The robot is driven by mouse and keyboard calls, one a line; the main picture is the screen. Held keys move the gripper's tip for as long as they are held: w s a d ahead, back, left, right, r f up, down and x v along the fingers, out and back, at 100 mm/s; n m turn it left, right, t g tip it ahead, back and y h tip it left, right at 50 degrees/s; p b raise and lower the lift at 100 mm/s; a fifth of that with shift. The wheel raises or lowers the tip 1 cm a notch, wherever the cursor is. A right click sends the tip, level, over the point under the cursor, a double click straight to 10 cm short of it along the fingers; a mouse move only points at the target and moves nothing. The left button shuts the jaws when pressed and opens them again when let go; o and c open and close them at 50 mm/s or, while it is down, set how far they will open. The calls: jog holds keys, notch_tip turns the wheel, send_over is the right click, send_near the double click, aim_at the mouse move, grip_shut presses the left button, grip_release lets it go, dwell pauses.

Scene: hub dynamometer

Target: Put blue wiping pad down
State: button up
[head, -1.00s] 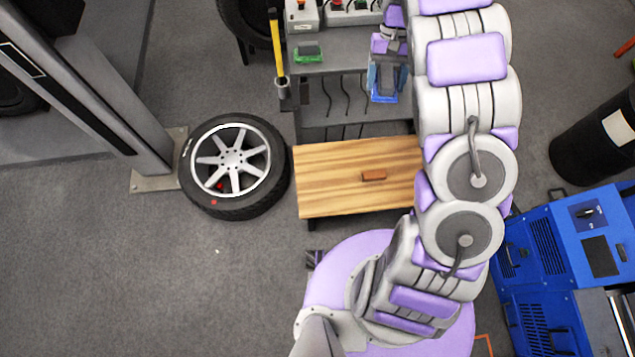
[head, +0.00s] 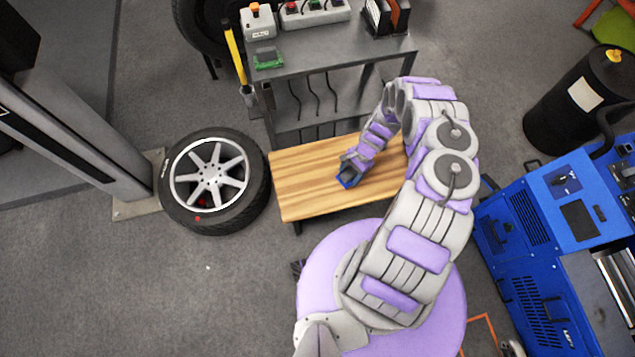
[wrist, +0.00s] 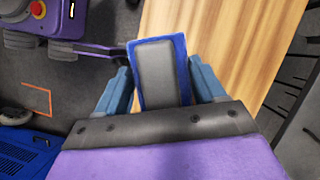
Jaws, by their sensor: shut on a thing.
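The blue wiping pad (wrist: 181,52), with a grey back, is between the two blue-grey fingers of my gripper (wrist: 160,78) in the wrist view. My gripper is shut on it. In the head view my gripper (head: 349,172) points down over the front middle of the wooden bench top (head: 310,185), and a small blue part of the pad (head: 347,182) shows at its tip. I cannot tell whether the pad touches the wood. The wood also shows beyond and right of the pad in the wrist view (wrist: 235,35).
A wheel (head: 208,180) lies left of the bench. A grey workbench (head: 330,50) behind carries control boxes and a green item (head: 268,59). A blue machine (head: 540,230) and black drum (head: 575,110) stand right. The left part of the wooden top is clear.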

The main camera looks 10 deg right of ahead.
jog(key=s+a+f+m, duration=0.1)
jog(key=s+f, duration=0.1)
jog(key=f, duration=0.1)
jog(key=s+a+f+m+t, duration=0.1)
jog(key=s+f+m, duration=0.1)
jog(key=f, duration=0.1)
jog(key=s+a+f+m, duration=0.1)
jog(key=s+a+f, duration=0.1)
jog(key=s+f, duration=0.1)
jog(key=shift+s+f+m+t, duration=0.1)
jog(key=shift+f+m+t, duration=0.1)
jog(key=shift+m+t, duration=0.2)
jog(key=b, duration=0.5)
send_over(314, 183)
jog(key=s+d, duration=0.1)
jog(key=d, duration=0.1)
jog(key=shift+s+x, duration=0.2)
jog(key=shift+x, duration=0.7)
jog(key=shift+w+a, duration=0.1)
jog(key=shift+w, duration=0.5)
notch_tip(314, 183, down, 3)
jog(key=shift+r+b, duration=0.1)
jog(key=shift+b, duration=0.7)
jog(key=shift+a+f, duration=0.1)
jog(key=shift+f, duration=0.2)
jog(key=shift+f+b, duration=0.2)
jog(key=shift+b, duration=0.1)
